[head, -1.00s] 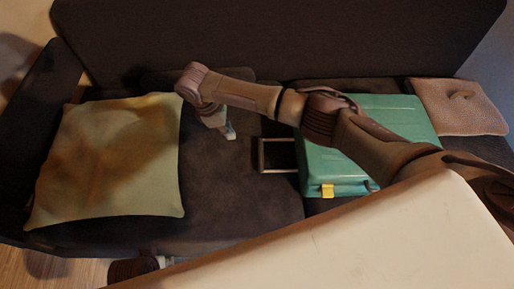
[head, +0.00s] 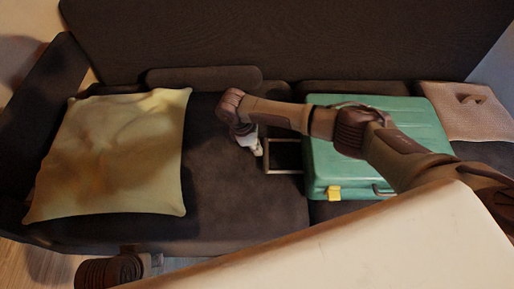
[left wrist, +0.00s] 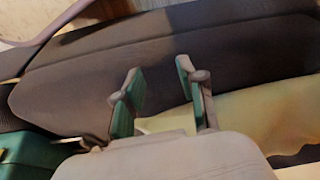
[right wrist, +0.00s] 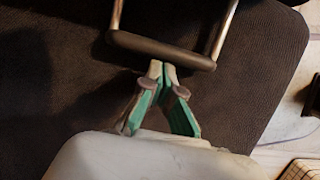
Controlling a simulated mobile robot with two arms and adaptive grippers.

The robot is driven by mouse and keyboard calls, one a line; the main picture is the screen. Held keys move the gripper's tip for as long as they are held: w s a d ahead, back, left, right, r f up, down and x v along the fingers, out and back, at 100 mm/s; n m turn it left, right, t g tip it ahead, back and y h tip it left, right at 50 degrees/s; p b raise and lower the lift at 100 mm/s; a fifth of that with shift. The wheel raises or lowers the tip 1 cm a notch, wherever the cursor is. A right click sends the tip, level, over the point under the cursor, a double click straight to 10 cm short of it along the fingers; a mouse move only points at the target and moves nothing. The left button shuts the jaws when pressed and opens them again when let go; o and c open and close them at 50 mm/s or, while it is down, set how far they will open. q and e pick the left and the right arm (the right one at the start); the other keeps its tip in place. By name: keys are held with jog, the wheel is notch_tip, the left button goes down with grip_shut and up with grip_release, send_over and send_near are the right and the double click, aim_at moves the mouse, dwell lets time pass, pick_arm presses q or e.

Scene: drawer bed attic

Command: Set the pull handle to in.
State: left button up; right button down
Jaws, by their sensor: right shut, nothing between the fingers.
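The pull handle (head: 284,171) is a thin metal frame standing out from the left side of a teal suitcase (head: 325,150) that lies on the sofa. My right gripper (head: 258,152) is shut and empty, just left of the handle's outer end. In the right wrist view the handle's dark crossbar (right wrist: 160,50) lies just ahead of the shut fingertips (right wrist: 161,68); they look very close, and I cannot tell if they touch. My left gripper (left wrist: 157,80) is open and empty in the left wrist view, with sofa and the yellow cushion behind it.
A yellow-green cushion (head: 112,155) lies at the left of the sofa (head: 215,210). A pale slab-like surface (head: 340,250) fills the lower right foreground. Bare seat lies between cushion and handle.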

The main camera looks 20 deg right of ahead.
jog(key=shift+d, duration=0.1)
jog(key=d+p, duration=0.2)
jog(key=s+d+p, duration=0.1)
jog(key=d+p, duration=0.1)
jog(key=shift+s+r, duration=0.15)
jog(key=shift+s, duration=0.05)
jog(key=d+p, duration=0.1)
jog(key=s+d, duration=0.1)
jog(key=d, duration=0.1)
jog(key=d+p, duration=0.1)
jog(key=shift+s+d+p, duration=0.2)
jog(key=shift+s+p, duration=0.05)
jog(key=shift+p, duration=0.05)
pick_arm(q)
jog(key=s+f, duration=0.2)
jog(key=f, duration=0.8)
jog(key=s+f+g, duration=0.1)
jog(key=s+f, duration=0.2)
jog(key=f, duration=0.8)
jog(key=shift+s+a+f, duration=0.15)
jog(key=shift+a, duration=0.15)
pick_arm(e)
jog(key=shift+d+f, duration=0.15)
jog(key=shift+f, duration=0.05)
jog(key=shift+r, duration=0.1)
jog(key=v, duration=1.2)
